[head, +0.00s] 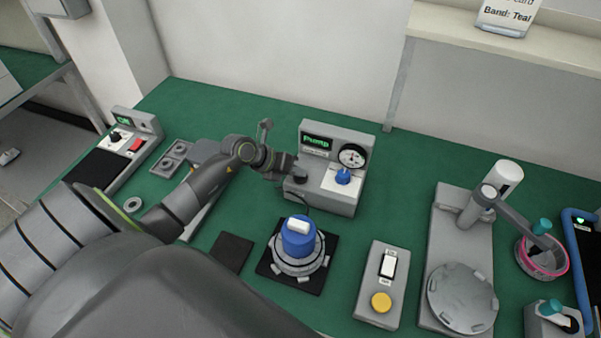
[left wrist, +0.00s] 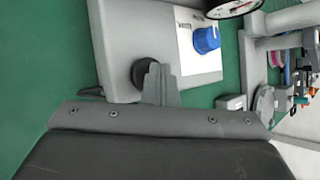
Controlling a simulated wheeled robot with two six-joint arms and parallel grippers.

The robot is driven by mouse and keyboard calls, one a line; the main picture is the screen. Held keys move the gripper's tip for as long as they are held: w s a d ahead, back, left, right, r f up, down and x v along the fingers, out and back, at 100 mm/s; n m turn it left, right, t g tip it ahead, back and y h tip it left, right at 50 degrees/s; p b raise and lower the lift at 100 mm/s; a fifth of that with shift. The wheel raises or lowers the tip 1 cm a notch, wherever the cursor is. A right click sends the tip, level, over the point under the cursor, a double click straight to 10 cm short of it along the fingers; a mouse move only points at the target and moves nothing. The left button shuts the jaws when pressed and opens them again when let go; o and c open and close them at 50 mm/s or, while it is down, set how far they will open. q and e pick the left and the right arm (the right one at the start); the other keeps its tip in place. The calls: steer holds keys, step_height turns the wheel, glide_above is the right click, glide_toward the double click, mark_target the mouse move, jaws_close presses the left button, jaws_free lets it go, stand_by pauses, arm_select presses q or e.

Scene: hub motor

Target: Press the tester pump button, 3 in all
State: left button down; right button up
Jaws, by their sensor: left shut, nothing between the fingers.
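The grey tester (head: 325,196) stands at the back middle of the green bench. It has a green-lit "Pump" display (head: 316,142), a round dial gauge (head: 352,156) and a blue knob (head: 343,176). My left gripper (head: 291,168) is shut and empty at the tester's left front. In the left wrist view, its closed fingers (left wrist: 160,82) overlap a dark round button (left wrist: 143,72) on the tester's grey face. I cannot tell whether the fingertips touch the button or whether it is pressed in. My right gripper is not in view.
A blue-topped hub motor (head: 298,240) sits on a black mat in front of the tester. A switch box with a yellow button (head: 381,303) stands to its right. A grey fixture (head: 462,235) with a post is farther right. A box with a red switch (head: 136,145) is at left.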

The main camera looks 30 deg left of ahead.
mark_target(296, 178)
arm_select(q)
steer(key=shift+r+p, duration=1.2)
steer(key=shift+r, duration=0.15)
steer(key=shift+r, duration=0.1)
step_height(296, 178, up, 5)
steer(key=p, duration=0.4)
stand_by(2.1)
step_height(296, 178, up, 4)
steer(key=n+p, duration=0.1)
steer(key=n, duration=0.7)
steer(key=n+p, duration=0.2)
steer(key=n, duration=0.6)
steer(key=shift+w+a+n+g+h, duration=0.1)
steer(key=shift+a+n+g+h, duration=0.05)
steer(key=shift+n+g+h, duration=0.2)
